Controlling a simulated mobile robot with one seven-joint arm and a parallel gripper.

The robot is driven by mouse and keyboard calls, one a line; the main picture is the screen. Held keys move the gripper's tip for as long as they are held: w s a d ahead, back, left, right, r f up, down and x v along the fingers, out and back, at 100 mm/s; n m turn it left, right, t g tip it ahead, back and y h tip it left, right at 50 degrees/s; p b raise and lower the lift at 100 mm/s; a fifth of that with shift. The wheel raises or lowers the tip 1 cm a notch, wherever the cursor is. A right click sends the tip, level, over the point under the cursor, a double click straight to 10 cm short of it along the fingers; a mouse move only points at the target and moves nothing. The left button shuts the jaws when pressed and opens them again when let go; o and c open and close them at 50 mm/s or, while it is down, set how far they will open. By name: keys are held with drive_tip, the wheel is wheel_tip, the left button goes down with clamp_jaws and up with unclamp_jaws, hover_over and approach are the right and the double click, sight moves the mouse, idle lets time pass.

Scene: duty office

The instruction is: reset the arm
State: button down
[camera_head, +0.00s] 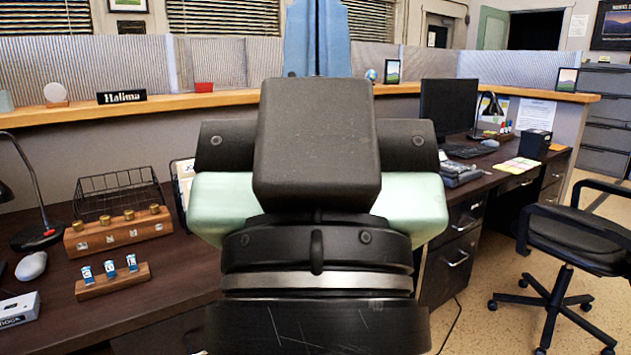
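My own arm rises close in front of the camera and fills the middle of the view. The arm hides part of the desk and the partition behind.
At left, the dark desk (175,275) carries a wire basket (117,190), two wooden racks (118,232) (112,283), a lamp (40,236) and a small box (18,309). At right are a monitor (447,103), a black office chair (580,238) and open floor (480,318).

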wheel_tip(320, 180, up, 32)
drive_tip(key=p, duration=2.9)
